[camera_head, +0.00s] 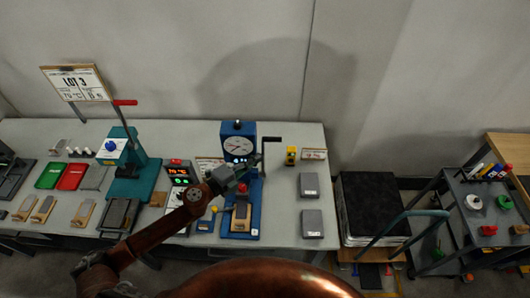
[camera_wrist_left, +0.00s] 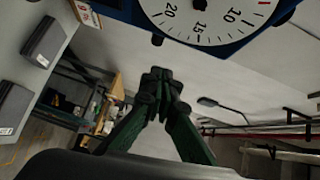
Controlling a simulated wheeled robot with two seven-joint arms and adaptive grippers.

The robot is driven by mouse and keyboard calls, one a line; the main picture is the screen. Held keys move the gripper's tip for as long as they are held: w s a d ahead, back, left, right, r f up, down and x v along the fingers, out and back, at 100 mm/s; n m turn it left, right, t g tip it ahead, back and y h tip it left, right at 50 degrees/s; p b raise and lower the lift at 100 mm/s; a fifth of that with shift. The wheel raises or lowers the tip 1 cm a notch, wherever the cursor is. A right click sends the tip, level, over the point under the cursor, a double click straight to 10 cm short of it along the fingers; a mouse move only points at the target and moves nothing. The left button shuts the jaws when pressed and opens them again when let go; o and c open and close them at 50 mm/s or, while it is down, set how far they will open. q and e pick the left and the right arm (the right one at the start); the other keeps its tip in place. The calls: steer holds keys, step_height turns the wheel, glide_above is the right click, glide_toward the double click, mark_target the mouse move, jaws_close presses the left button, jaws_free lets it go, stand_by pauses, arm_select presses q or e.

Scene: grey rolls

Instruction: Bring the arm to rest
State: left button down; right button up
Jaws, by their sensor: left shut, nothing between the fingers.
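My left arm comes in from the lower left in the head view. Its gripper (camera_head: 251,163) is over the table in front of the blue press with the round dial (camera_head: 239,146). In the left wrist view the fingers of my left gripper (camera_wrist_left: 161,85) are dark green and shut together, with nothing between them. The dial (camera_wrist_left: 205,18) is large at the top of that view, beyond the fingertips. I cannot tell whether the gripper touches the press. My right gripper is not in view.
On the table (camera_head: 280,215) stand a teal press (camera_head: 130,160), a display box (camera_head: 178,172), a yellow item (camera_head: 291,155) and two grey blocks (camera_head: 310,185). Red and green trays (camera_head: 71,176) lie left. A black-topped stack (camera_head: 375,205) and a trolley (camera_head: 470,225) stand right.

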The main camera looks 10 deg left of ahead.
arm_select(q)
steer(key=v, duration=0.3)
steer(key=shift+s+a+r, duration=0.2)
steer(key=shift+s, duration=0.1)
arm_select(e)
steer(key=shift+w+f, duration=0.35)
